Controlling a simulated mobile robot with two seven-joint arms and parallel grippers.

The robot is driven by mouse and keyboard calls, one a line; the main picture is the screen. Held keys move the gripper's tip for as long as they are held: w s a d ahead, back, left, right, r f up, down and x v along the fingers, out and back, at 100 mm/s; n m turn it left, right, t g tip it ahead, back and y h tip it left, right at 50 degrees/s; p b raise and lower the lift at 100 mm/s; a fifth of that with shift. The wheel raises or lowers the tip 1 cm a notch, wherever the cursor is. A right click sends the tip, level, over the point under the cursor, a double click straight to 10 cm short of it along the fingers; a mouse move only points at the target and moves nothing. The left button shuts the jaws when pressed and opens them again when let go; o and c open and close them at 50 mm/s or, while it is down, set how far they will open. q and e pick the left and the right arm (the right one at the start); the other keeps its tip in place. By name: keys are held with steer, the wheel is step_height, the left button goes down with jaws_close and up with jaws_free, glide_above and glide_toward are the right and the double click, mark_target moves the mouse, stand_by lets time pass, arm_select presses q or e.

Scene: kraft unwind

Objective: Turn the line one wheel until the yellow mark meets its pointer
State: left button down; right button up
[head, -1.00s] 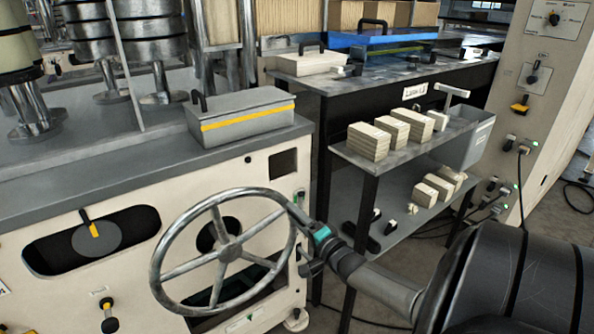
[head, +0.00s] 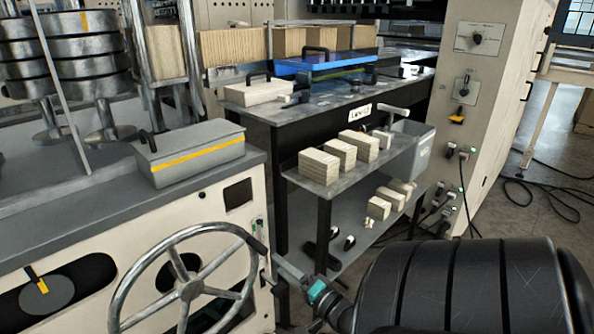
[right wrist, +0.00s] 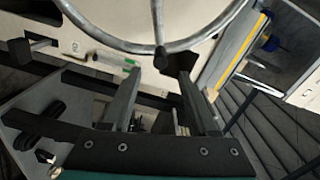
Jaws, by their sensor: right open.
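The large grey spoked handwheel (head: 190,290) stands on the front of the cream machine at lower left. Its dark handle (head: 258,245) sticks out from the rim at upper right. A disc (head: 38,298) in a dark slot at far left carries a yellow mark (head: 42,285). A black pointer (head: 30,271) lies just above the mark; I cannot tell whether they line up exactly. My right gripper (head: 278,264) is open, just off the handle's end. In the right wrist view the handle (right wrist: 160,58) shows between and beyond the open fingertips (right wrist: 158,70). My left gripper is not in view.
A grey box with a yellow stripe (head: 190,155) sits on the machine top. Right of the wheel stands a dark table (head: 400,95) with a lower shelf (head: 290,170) holding several pale blocks. A control cabinet (head: 490,110) and loose cables (head: 545,190) are farther right.

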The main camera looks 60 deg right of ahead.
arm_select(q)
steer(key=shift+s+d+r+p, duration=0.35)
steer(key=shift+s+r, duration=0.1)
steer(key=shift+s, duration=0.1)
arm_select(e)
steer(key=shift+v, duration=2.25)
steer(key=s+a+f+n+g+y+p, duration=0.2)
steer(key=s+a+f+n+g+p, duration=0.75)
steer(key=a+f, duration=0.5)
arm_select(q)
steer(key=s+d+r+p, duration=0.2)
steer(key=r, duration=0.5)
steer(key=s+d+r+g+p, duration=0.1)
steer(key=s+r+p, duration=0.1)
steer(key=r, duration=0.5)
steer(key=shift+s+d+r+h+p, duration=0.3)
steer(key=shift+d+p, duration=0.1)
steer(key=shift+p, duration=0.35)
arm_select(e)
steer(key=s+a+f+n+g+y, duration=0.1)
steer(key=s+a+f+n+g, duration=0.1)
steer(key=s+a+n, duration=0.3)
steer(key=s+a+f+n+g+y, duration=0.1)
steer(key=s+a+f+n+g, duration=0.2)
steer(key=s, duration=0.7)
steer(key=a+n+g, duration=0.2)
steer(key=a+n, duration=0.1)
steer(key=a, duration=0.1)
steer(key=shift+s+a, duration=0.15)
steer(key=shift+s, duration=0.15)
